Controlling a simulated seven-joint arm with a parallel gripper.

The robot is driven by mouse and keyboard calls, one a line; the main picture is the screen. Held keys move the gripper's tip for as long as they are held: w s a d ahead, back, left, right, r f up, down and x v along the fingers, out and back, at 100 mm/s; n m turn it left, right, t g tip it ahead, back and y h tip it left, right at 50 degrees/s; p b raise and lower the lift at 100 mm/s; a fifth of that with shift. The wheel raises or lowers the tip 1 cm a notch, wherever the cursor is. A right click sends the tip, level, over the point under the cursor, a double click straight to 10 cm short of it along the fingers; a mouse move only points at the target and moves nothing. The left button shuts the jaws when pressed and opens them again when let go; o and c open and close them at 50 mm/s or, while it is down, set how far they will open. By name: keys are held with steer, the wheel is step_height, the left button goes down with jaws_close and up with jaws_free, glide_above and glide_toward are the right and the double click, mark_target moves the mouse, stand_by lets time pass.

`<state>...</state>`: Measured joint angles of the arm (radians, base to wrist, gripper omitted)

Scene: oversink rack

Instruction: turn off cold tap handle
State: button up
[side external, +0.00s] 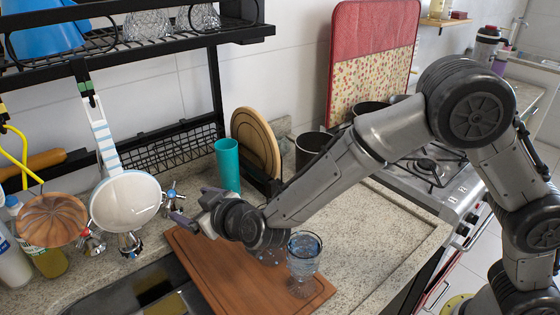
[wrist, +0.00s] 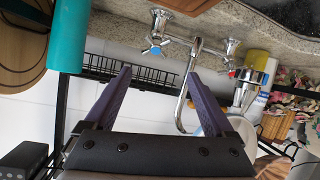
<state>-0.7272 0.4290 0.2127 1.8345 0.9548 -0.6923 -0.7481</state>
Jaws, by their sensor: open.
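The cold tap handle (side external: 170,191), a small metal cross with a blue mark, stands at the back of the sink, right of the white strainer. In the wrist view the cold tap handle (wrist: 155,48) shows beyond the fingertips, between them across the picture. My gripper (side external: 193,204) is open and empty, just right of the handle in the side view. Its two purple fingers (wrist: 158,72) point toward the tap. They look apart from the handle; the exact gap is hard to tell. The hot tap handle (side external: 91,241), marked red, is further left. The curved spout (wrist: 184,100) lies between the taps.
A teal cup (side external: 228,165) stands close behind my gripper. A wooden board (side external: 195,258) and glasses (side external: 303,257) lie below my arm. The white strainer (side external: 125,202) hangs left of the cold tap. The black rack (side external: 160,150) stands behind.

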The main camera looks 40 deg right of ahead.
steer(key=s+d+r+g+y, duration=0.2)
steer(key=s+d+r+g, duration=0.1)
steer(key=s+d+r, duration=0.7)
steer(key=shift+s+d+r+y, duration=0.35)
steer(key=shift+s+d, duration=0.25)
steer(key=shift+d, duration=0.85)
